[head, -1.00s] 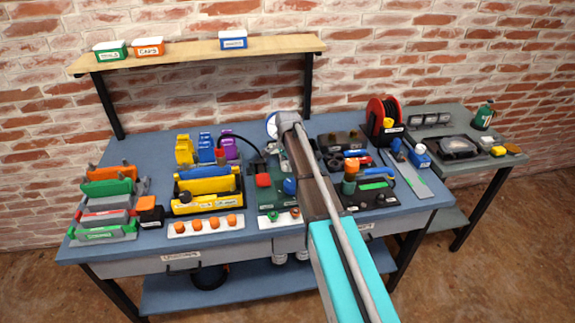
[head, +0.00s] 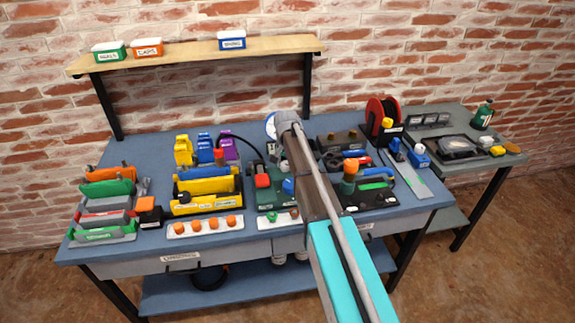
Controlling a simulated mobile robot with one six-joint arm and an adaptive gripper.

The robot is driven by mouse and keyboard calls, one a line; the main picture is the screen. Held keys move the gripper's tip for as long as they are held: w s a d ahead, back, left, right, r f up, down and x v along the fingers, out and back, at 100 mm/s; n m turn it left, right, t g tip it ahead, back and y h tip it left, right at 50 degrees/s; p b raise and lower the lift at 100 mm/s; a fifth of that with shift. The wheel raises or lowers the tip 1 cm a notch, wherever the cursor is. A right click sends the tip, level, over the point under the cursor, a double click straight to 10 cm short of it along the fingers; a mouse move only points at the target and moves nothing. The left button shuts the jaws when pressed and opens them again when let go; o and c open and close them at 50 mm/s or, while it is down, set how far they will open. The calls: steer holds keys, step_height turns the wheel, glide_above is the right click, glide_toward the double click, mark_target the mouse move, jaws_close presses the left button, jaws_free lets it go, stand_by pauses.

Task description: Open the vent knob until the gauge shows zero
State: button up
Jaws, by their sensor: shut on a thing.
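A pressure gauge (head: 270,126) with a white face and blue rim stands at the back middle of the blue bench, partly hidden by my arm. Its needle cannot be read. In front of it is a dark green unit (head: 266,196) with a red block (head: 262,181) on top. A blue knob-like part (head: 288,186) shows at its right, against my arm's edge. I cannot tell whether this is the vent knob. My arm reaches from the lower right to beside the gauge, and its links hide my gripper and whatever it touches.
Yellow holders (head: 207,185) stand left of the green unit, with a white tray of orange caps (head: 205,226) in front. Right of my arm are a black tray (head: 370,197) with tools and a red hose reel (head: 382,112). A shelf (head: 197,54) crosses behind.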

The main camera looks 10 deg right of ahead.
steer(key=n, duration=0.5)
steer(key=shift+s+a+n, duration=0.1)
steer(key=shift+s+n, duration=0.1)
steer(key=shift+n, duration=0.2)
steer(key=n, duration=0.5)
steer(key=shift+n, duration=0.3)
steer(key=o, duration=1.2)
steer(key=shift+w, duration=0.1)
steer(key=shift+c, duration=0.2)
steer(key=shift+r, duration=0.1)
